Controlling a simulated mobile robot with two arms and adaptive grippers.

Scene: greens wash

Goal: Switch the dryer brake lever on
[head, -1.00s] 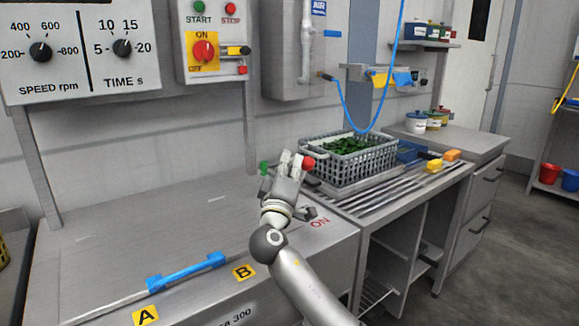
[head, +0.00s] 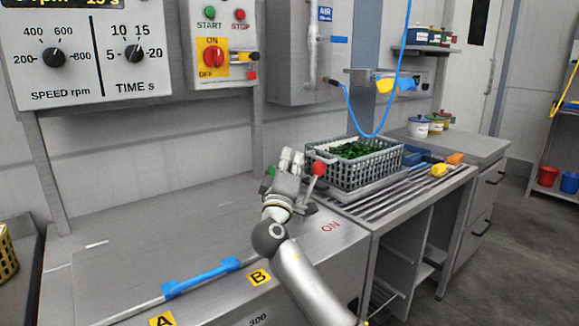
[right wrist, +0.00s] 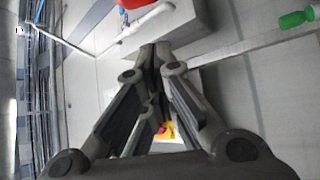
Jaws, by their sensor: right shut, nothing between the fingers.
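The dryer brake lever shows in the head view as a red ball knob (head: 319,168) on a short grey stem leaning up to the right, at the right end of the dryer top. A red "ON" mark (head: 330,226) is on the top in front of it. My right gripper (head: 291,158) is shut and empty just left of the knob; I cannot tell whether it touches the lever. In the right wrist view the fingertips (right wrist: 155,52) are together, with the red knob (right wrist: 130,3) cut off at the top edge. My left gripper is not in view.
A green knob (head: 270,171) is just left of my right gripper. A grey crate of greens (head: 370,172) stands on the slatted drainer to the right. A blue handle (head: 200,278) lies along the lid's front. A control panel (head: 228,50) hangs behind. The lid's left is clear.

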